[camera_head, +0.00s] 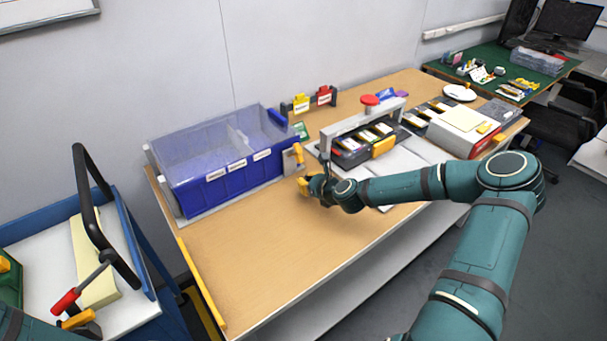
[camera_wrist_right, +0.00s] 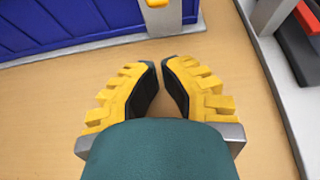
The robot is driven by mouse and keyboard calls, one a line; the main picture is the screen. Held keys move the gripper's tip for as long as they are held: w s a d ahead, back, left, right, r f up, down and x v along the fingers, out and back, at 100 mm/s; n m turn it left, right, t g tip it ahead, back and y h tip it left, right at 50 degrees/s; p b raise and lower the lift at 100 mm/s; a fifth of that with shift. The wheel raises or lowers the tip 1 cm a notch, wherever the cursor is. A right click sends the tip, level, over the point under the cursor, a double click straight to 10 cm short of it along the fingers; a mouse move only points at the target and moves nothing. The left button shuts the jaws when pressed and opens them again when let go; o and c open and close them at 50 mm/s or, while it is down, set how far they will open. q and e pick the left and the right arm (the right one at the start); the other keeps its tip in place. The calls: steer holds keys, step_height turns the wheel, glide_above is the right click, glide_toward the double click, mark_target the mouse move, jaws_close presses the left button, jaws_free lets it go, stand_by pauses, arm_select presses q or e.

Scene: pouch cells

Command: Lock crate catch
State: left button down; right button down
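The blue crate (camera_head: 222,178) with a clear lid (camera_head: 215,140) stands at the back left of the wooden table. A catch with a yellow-orange handle (camera_head: 298,153) on a grey plate stands at the crate's right end; the handle looks upright. In the right wrist view, part of a yellow catch piece (camera_wrist_right: 158,3) shows at the top edge. My right gripper (camera_head: 304,186) is just in front of and below the catch. In the wrist view my right gripper (camera_wrist_right: 161,64) points at the catch, with a narrow empty gap between its fingertips. My left gripper cannot be made out.
A grey frame with a red knob (camera_head: 370,100) stands over a dark tray of cells right of the catch. A white and red box (camera_head: 462,130) stands farther right. The front left of the table (camera_head: 245,250) is clear. A blue cart (camera_head: 135,240) stands at left.

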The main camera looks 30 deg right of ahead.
mark_target(294, 154)
steer(key=shift+w+r, duration=0.45)
steer(key=shift+r, duration=0.2)
steer(key=shift+w+r, duration=0.45)
steer(key=shift+r, duration=0.2)
arm_select(q)
steer(key=shift+r, duration=0.15)
